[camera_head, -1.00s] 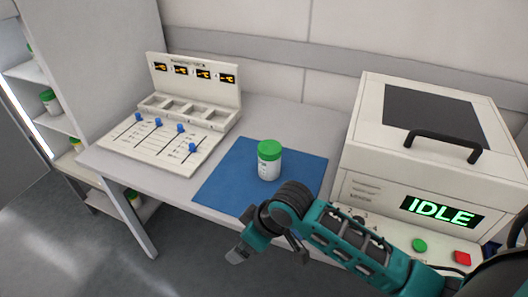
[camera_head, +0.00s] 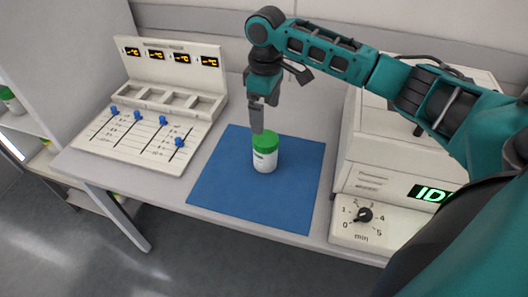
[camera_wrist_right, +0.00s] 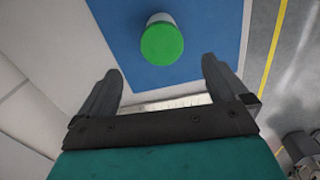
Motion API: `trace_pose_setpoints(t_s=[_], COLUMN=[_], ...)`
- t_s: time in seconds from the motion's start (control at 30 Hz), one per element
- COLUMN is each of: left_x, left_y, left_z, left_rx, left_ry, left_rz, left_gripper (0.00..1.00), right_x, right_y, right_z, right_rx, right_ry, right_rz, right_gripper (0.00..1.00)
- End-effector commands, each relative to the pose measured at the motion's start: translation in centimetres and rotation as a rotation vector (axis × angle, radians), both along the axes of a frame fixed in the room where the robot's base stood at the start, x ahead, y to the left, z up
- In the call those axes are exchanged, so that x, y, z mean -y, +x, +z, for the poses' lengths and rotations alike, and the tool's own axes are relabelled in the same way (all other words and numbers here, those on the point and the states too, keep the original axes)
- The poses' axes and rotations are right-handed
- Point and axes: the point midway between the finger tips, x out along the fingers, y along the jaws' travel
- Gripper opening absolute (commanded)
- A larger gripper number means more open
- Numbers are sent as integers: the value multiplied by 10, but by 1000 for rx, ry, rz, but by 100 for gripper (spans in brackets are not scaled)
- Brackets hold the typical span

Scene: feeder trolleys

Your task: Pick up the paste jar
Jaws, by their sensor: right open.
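The paste jar (camera_head: 265,153) is white with a green lid and stands upright on a blue mat (camera_head: 225,185) on the bench. It also shows from above in the right wrist view (camera_wrist_right: 162,42), beyond the fingertips. My right gripper (camera_head: 260,118) points down just above and behind the jar's lid in the head view. In the right wrist view its two fingers (camera_wrist_right: 163,80) are wide apart with nothing between them, and the jar lies ahead of them. My left gripper is not in view.
A slider panel (camera_head: 145,135) with blue knobs, trays and small displays stands left of the mat. A white machine with a dial (camera_head: 365,214) and a green display stands to the right, partly behind my right arm. Shelves with jars (camera_head: 12,100) are at the far left.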

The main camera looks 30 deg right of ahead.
Motion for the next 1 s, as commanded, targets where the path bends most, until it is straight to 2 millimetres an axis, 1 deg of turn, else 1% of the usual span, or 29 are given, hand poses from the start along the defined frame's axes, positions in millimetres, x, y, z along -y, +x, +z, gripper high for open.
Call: trace_pose_setpoints(t_s=[0.03, 0.13, 0.2, 0.37, 0.43, 0.6, 0.7, 0.8, 1.0], left_x=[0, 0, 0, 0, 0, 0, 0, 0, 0], left_y=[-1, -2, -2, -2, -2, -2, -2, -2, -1], left_z=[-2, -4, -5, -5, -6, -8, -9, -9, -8], left_rx=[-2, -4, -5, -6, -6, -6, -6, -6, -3], left_ry=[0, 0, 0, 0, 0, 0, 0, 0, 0], left_rz=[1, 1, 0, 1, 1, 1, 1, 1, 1], left_gripper=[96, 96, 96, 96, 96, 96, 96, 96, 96], right_x=[0, 0, 0, 0, -1, -2, -2, -2, -2], right_y=[-1, 0, 0, 0, -1, -4, -4, -4, -4], right_z=[-12, -29, -38, -48, -56, -82, -94, -98, -98], right_rx=[-4, -1, -1, 1, 1, 0, 1, 3, 3], right_ry=[-1, -1, -1, -1, -1, -1, 0, 0, 0], right_rz=[-1, -1, -1, 0, 0, 0, 0, 1, 1], right_gripper=[100, 100, 100, 100, 100, 100, 100, 100, 100])
